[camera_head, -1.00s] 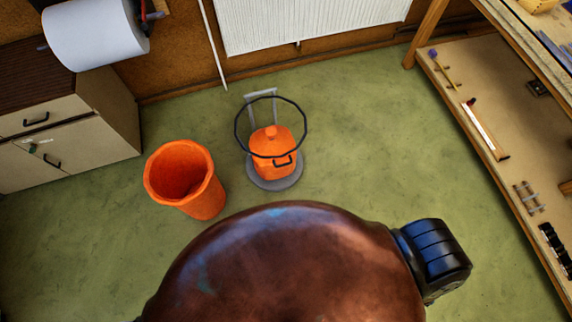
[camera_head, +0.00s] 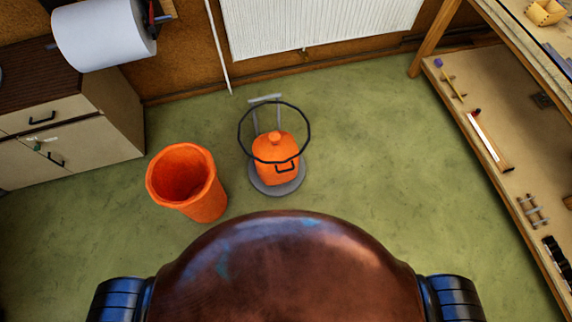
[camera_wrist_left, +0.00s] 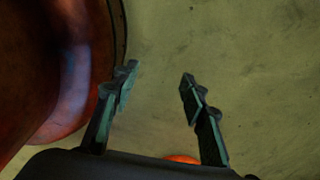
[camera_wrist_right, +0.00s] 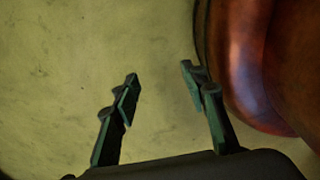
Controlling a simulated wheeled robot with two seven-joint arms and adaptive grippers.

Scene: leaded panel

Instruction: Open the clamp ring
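A dark, many-sided ring (camera_head: 309,123) stands around and above an orange lidded container (camera_head: 275,147) with a dark handle. The container sits on a round grey base (camera_head: 257,186) with a grey upright frame behind it. I cannot tell whether this ring is the clamp ring, or whether it is closed. My left gripper (camera_wrist_left: 158,82) is open and empty over the green floor. My right gripper (camera_wrist_right: 160,82) is open and empty over the floor too. Neither gripper shows in the head view, and neither touches the ring.
An orange bin (camera_head: 205,201) stands left of the ring. A cabinet (camera_head: 68,138) is at the left, with a paper roll (camera_head: 104,36) above it. A white radiator (camera_head: 312,22) is at the back. A wooden shelf (camera_head: 486,150) runs along the right.

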